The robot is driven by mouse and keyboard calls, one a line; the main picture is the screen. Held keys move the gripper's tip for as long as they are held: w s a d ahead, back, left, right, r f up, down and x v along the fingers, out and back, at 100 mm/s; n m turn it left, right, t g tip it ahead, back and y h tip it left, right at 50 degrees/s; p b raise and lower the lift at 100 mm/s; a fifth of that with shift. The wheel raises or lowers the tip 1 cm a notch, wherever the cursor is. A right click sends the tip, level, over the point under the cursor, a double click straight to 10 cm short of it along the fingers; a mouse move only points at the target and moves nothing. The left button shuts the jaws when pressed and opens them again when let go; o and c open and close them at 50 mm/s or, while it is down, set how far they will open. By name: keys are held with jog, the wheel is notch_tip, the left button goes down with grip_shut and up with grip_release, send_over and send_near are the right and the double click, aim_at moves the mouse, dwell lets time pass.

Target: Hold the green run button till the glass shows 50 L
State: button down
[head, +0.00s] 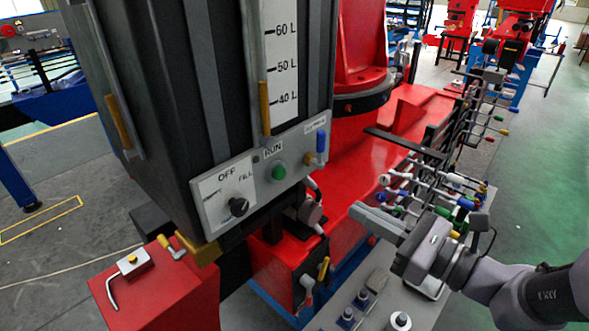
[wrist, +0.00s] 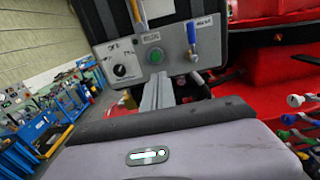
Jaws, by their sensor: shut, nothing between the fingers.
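The green run button (head: 279,172) sits on a grey panel (head: 215,205) under the label RUN; it also shows in the wrist view (wrist: 156,56). The glass (head: 254,45) is a narrow upright tube beside a scale marked 40, 50 and 60 L. Its yellow column (head: 265,110) tops out between the 40 and 50 L marks. My gripper (head: 356,210) is shut and empty, in front of the panel and to the right of the button in the head view. In the wrist view its fingertips (wrist: 161,78) appear just below the button, apart from it.
A black selector knob (head: 238,207) is left of the button. A blue-handled valve (head: 320,145) is right of it. A rack of coloured levers (head: 450,190) stands right, near my arm. A red block (head: 160,290) with a hex key is at lower left.

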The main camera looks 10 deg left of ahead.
jog(key=p, duration=0.2)
send_near(283, 171)
jog(key=x, duration=0.6)
jog(key=shift+a+f, duration=0.35)
jog(key=shift+a, duration=0.1)
jog(key=shift+w, duration=0.1)
jog(key=shift+w+a, duration=0.3)
jog(key=shift+a, duration=0.3)
jog(key=shift+r, duration=0.25)
jog(key=shift+w+r, duration=0.1)
jog(key=shift+r, duration=0.1)
dwell(0.5)
